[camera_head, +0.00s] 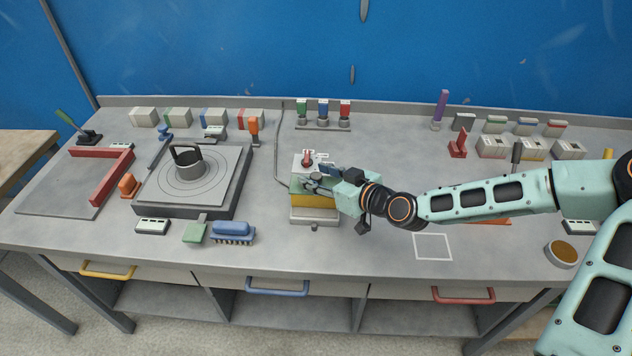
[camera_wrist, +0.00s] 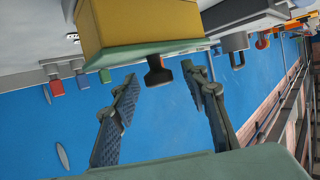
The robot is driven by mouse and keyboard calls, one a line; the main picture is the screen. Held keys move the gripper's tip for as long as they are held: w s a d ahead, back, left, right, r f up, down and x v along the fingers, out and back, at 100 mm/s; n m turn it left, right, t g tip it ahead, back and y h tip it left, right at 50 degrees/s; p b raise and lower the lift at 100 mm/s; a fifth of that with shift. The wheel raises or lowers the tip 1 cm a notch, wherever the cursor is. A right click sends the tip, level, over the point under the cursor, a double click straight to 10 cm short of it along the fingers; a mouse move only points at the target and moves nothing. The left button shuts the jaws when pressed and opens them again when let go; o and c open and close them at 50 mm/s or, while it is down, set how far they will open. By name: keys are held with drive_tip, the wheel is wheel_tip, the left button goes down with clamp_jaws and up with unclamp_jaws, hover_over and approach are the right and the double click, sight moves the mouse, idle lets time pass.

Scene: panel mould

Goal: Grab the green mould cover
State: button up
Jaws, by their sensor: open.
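The green mould cover (camera_wrist: 150,52) is a thin pale-green plate on a yellow block (camera_wrist: 140,22), with a dark knob (camera_wrist: 158,70) standing out from it. The wrist view is upside down, so the cover is the block's top. In the head view the yellow block (camera_head: 313,201) stands on a grey base near the bench's middle; my gripper hides much of its top. My gripper (camera_head: 318,178) is over the block, coming from the right. In the wrist view my gripper (camera_wrist: 158,76) is open, with the knob between its fingertips and a gap on each side.
A red-handled fixture (camera_head: 308,158) stands just behind the block. Three coloured-top holders (camera_head: 323,112) stand behind.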

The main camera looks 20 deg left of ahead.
drive_tip(key=shift+w+a+f, duration=0.1)
drive_tip(key=shift+a, duration=0.1)
drive_tip(key=shift+c, duration=0.5)
clamp_jaws()
